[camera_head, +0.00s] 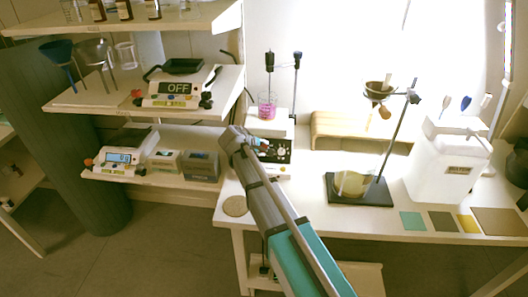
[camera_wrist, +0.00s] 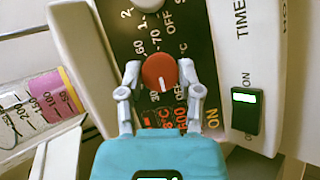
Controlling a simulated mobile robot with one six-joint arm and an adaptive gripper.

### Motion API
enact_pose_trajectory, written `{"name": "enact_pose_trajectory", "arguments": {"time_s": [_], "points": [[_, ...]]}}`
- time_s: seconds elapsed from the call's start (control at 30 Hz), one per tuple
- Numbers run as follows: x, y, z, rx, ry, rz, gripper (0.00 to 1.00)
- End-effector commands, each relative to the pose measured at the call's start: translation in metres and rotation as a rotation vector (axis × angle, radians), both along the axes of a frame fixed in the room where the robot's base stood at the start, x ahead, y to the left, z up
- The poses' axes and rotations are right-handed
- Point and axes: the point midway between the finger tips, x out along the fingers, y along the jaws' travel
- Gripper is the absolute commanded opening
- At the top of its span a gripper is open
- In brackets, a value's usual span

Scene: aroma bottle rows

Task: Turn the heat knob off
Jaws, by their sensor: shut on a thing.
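The red heat knob (camera_wrist: 158,73) sits on the dark control panel of the heating device, with numbers, °C and OFF printed around it. A short white mark shows on the knob's lower part. My gripper (camera_wrist: 160,78) has one finger on each side of the knob and is shut on it. A lit red display lies just below the knob, partly hidden by my gripper. In the head view the heating device (camera_head: 281,157) stands at the bench's left end, its panel partly covered by my gripper (camera_head: 256,143).
A beaker of pink liquid (camera_head: 267,106) stands on the device's top. In the wrist view, a grey-white knob (camera_wrist: 148,4) and a green-lit ON switch (camera_wrist: 246,108) are close by. A flask stand (camera_head: 345,196) is to the right; shelves (camera_head: 150,100) are at left.

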Motion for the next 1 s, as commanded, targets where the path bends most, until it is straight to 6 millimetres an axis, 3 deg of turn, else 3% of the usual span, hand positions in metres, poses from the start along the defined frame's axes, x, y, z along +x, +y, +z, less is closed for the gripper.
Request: {"name": "enact_pose_trajectory", "arguments": {"time_s": [0.4, 0.87, 0.9, 1.0], "points": [[-0.0023, 0.0002, -0.0022, -0.155, 0.009, 0.13, 0.0], [-0.002, 0.0007, -0.0013, -0.168, 0.009, 0.143, 0.0], [-0.002, 0.0007, -0.0013, -0.168, 0.009, 0.143, 0.5], [-0.0019, 0.0007, -0.0012, -0.168, 0.008, 0.144, 0.68]]}}
